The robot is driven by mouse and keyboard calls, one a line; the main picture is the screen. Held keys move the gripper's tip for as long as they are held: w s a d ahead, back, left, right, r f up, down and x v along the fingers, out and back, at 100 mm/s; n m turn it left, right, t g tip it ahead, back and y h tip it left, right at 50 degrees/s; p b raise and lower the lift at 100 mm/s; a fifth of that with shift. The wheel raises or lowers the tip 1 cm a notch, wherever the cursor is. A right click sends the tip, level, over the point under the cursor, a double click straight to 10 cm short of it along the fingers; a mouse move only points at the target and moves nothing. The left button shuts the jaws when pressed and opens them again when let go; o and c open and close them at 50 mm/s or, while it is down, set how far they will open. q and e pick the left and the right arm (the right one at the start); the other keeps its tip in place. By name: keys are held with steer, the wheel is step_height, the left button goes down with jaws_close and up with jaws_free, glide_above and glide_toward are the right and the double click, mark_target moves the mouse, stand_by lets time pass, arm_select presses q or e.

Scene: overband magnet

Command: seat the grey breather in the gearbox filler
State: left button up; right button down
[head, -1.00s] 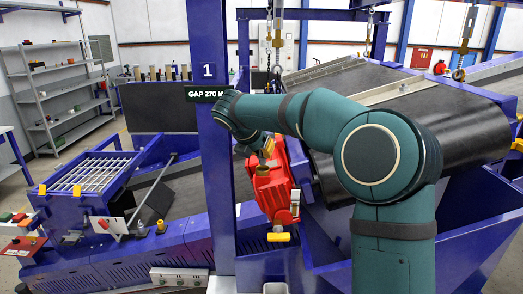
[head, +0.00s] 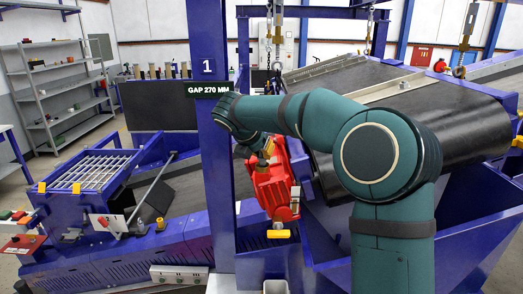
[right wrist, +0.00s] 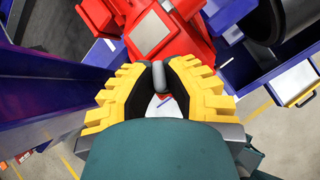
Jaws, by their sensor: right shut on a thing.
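The red gearbox (head: 271,187) hangs beside a blue post in the head view. Its red housing with a pale square plate also fills the top of the right wrist view (right wrist: 165,25). My right gripper (right wrist: 158,76) has yellow fingers with black pads, shut on the small grey breather (right wrist: 158,72). The breather stands between the fingertips, in front of the gearbox housing in that view. In the head view my right gripper (head: 264,152) is at the gearbox's upper end, partly behind my arm. I cannot make out the filler opening or whether the breather touches it. My left gripper is not in view.
A blue post (head: 218,190) with a gap sign (head: 208,90) stands close left of the gearbox. A large black belt drum (head: 415,115) is to the right. A yellow piece (head: 278,234) is under the gearbox. A grated blue box (head: 90,174) stands farther left.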

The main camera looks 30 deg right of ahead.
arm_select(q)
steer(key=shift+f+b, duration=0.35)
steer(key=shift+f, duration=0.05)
arm_select(e)
steer(key=shift+f, duration=0.7)
steer(key=c, duration=1)
jaws_free()
steer(key=shift+r, duration=0.1)
steer(key=v, duration=1.2)
